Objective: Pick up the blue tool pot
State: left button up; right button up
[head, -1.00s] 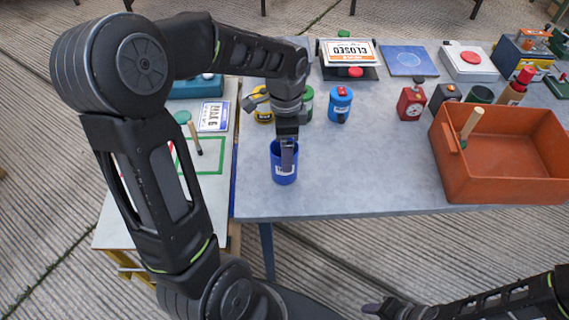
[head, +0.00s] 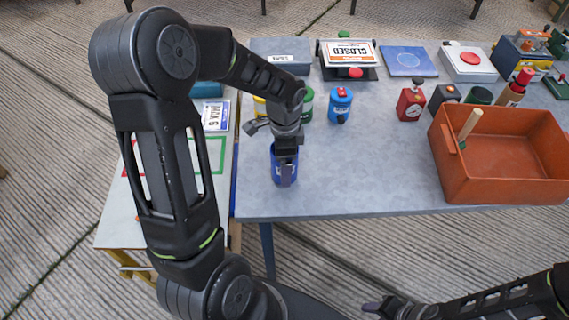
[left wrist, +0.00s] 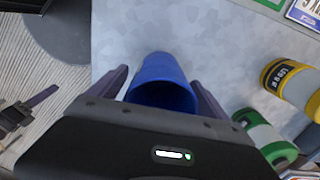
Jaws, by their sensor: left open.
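The blue tool pot (head: 274,165) stands upright near the front left of the grey table, partly hidden by my left gripper (head: 286,172) in the head view. In the left wrist view the pot (left wrist: 160,72) sits between the two spread fingers of my left gripper (left wrist: 158,88). Gaps show between pot and fingers, so the gripper is open around it and not clamped. My right gripper (head: 382,307) shows only in part at the bottom of the head view, away from the table; its opening is unclear.
A green-lidded pot (head: 307,104) and a yellow one (head: 260,106) stand just behind my left gripper. A blue canister (head: 340,104) stands further right. An orange bin (head: 500,188) holds a wooden-handled tool (head: 470,126). The table front between pot and bin is clear.

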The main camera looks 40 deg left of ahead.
pick_arm(q)
jog(key=shift+c, duration=0.3)
jog(key=c, duration=1.7)
notch_tip(320, 180, up, 10)
jog(key=shift+b, duration=0.35)
